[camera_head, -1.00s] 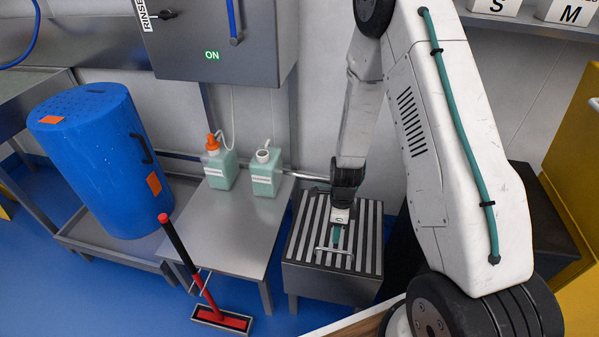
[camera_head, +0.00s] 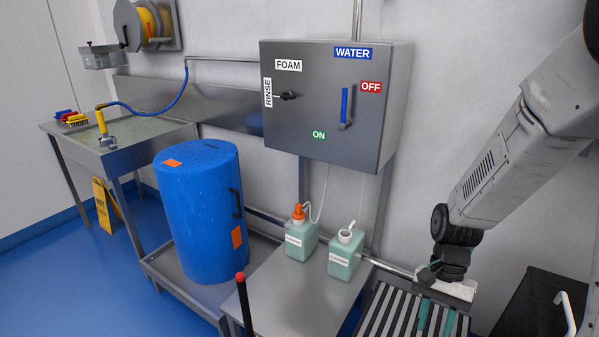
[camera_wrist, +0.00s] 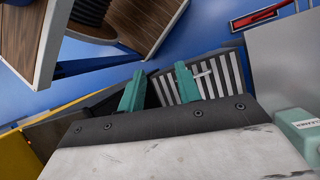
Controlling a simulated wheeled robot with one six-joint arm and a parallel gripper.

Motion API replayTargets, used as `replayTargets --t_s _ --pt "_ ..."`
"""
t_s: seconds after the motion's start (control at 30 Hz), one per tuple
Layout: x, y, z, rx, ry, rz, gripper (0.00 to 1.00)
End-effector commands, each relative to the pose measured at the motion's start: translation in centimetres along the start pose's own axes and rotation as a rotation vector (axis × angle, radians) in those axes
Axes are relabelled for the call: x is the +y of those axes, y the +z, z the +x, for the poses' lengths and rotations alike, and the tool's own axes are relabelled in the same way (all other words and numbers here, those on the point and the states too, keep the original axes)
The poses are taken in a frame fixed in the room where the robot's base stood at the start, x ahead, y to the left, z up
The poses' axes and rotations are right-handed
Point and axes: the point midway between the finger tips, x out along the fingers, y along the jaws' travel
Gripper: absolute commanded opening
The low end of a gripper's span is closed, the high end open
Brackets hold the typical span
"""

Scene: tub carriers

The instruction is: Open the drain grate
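The drain grate (camera_head: 385,315), dark with pale slats, lies at the bottom right of the head view, partly cut off by the frame edge. It shows beyond my fingers in the wrist view (camera_wrist: 222,78), with a small thin bar, likely its handle, near its middle (camera_wrist: 202,74). My gripper (camera_head: 436,318) is over the right part of the grate as seen in the head view. Its two teal fingers (camera_wrist: 158,90) are well apart, with nothing between them. I cannot tell how high they are above the grate.
Two pale green bottles (camera_head: 300,242) stand on a steel table (camera_head: 283,290) left of the grate. A grey control box (camera_head: 335,105) hangs above. A blue drum (camera_head: 200,215) stands further left. A dark cabinet with a white handle (camera_head: 535,300) is at the right.

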Motion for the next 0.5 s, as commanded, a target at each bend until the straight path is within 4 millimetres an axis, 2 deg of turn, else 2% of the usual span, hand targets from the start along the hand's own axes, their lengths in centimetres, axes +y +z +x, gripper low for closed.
replayTargets --t_s 0.03,0.2,0.5 --pt "0.6 1.2 -1.9 0.021 -0.006 -0.075 0.34" --pt "3.0 5.3 -6.5 0.076 0.002 -0.325 0.34" --pt "7.6 12.1 -12.0 0.228 0.014 -0.637 0.34"
